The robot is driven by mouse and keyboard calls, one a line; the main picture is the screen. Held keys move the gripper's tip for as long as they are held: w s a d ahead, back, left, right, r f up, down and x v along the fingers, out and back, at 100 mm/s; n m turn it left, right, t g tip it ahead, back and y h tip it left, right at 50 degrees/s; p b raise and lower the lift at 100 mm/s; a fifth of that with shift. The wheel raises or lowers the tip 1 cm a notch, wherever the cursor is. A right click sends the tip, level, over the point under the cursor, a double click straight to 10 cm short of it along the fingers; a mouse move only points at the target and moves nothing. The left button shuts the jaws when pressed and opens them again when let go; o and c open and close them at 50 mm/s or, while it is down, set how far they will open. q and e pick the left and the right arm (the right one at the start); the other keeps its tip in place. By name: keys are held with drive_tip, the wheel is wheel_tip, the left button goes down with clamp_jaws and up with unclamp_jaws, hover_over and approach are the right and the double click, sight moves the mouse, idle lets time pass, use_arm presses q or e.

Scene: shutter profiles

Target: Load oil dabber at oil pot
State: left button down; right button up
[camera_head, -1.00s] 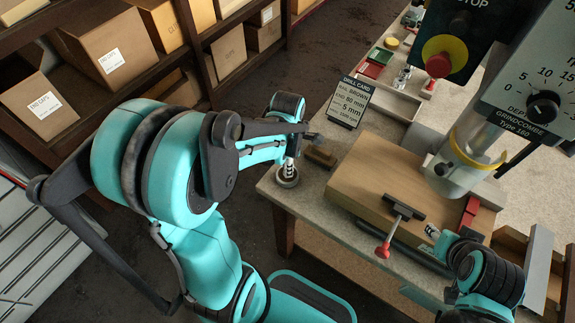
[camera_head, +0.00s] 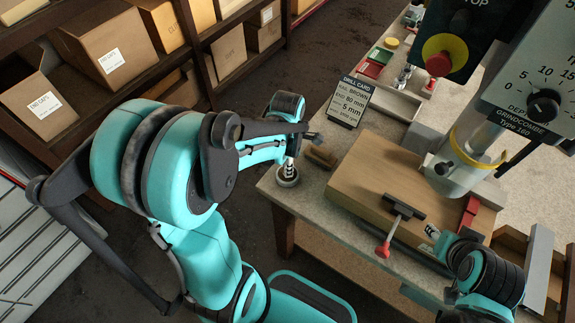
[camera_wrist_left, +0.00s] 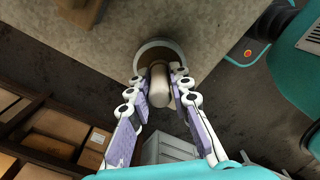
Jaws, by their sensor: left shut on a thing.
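The oil pot (camera_head: 288,181) is a small round cup with a light rim near the left corner of the bench. My left gripper (camera_head: 293,147) is directly above it, pointing down. In the left wrist view, this gripper (camera_wrist_left: 159,92) is shut on the oil dabber (camera_wrist_left: 158,84), a pale rounded handle between its fingers. The pot's rim (camera_wrist_left: 146,46) shows around the dabber's far end. The dabber's tip is hidden, so I cannot tell how deep it sits. My right arm is at the lower right of the head view; its gripper (camera_head: 434,232) is small and partly hidden.
A wooden block (camera_head: 318,156) lies beside the pot. A drill card (camera_head: 350,101) stands behind it. A wooden board (camera_head: 375,175) with a red-handled clamp (camera_head: 396,229) lies to the right, under the drill head (camera_head: 462,160). Shelves with boxes (camera_head: 107,48) stand at the left.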

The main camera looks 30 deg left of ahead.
use_arm(q)
drive_tip(key=shift+r+p, duration=2.9)
drive_tip(key=shift+r, duration=0.6)
